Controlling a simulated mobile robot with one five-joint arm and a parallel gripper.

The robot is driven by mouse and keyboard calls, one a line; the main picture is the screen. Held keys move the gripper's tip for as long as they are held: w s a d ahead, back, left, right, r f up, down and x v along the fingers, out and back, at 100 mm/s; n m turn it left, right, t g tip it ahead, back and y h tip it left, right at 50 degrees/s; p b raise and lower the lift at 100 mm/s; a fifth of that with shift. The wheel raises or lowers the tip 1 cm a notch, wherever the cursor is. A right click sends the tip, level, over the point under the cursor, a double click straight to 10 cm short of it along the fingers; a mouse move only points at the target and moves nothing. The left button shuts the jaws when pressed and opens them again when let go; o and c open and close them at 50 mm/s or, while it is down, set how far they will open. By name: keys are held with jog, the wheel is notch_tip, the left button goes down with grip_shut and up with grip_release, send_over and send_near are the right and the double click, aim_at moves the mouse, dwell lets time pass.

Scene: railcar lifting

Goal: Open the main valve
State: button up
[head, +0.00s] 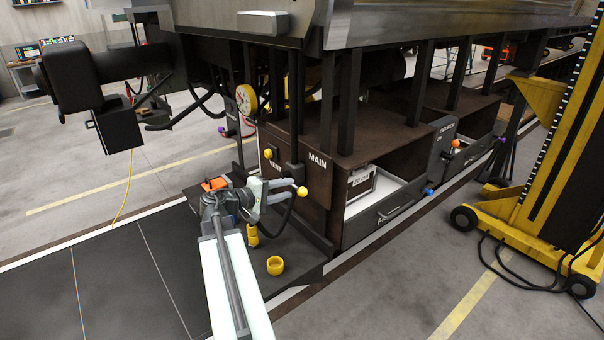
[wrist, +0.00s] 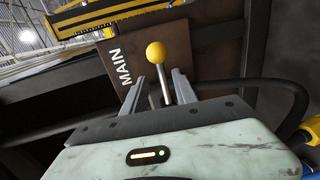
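The main valve's lever ends in a yellow ball knob (head: 302,191), beside the white word MAIN on a dark brown panel (head: 318,180). In the wrist view the yellow ball (wrist: 155,50) sits on a thin metal rod just past my fingertips. My gripper (head: 290,189) is at the lever, coming from the left. In the wrist view my gripper (wrist: 166,82) has its two fingers apart, one on each side of the rod. Contact with the rod is not clear. The valve body behind the lever is hidden.
Another yellow knob (head: 268,153) marks the VENT control, left of MAIN. A dark hose (wrist: 265,95) runs close by. A yellow lifting jack (head: 545,160) stands at far right.

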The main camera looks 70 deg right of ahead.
jog(key=shift+d+f, duration=0.15)
jog(key=shift+f, duration=0.05)
jog(key=b+x, duration=0.1)
jog(key=x, duration=0.6)
jog(key=shift+b, duration=0.3)
jog(key=shift+s+d, duration=0.1)
jog(key=shift+s, duration=0.05)
grip_shut()
dwell(0.8)
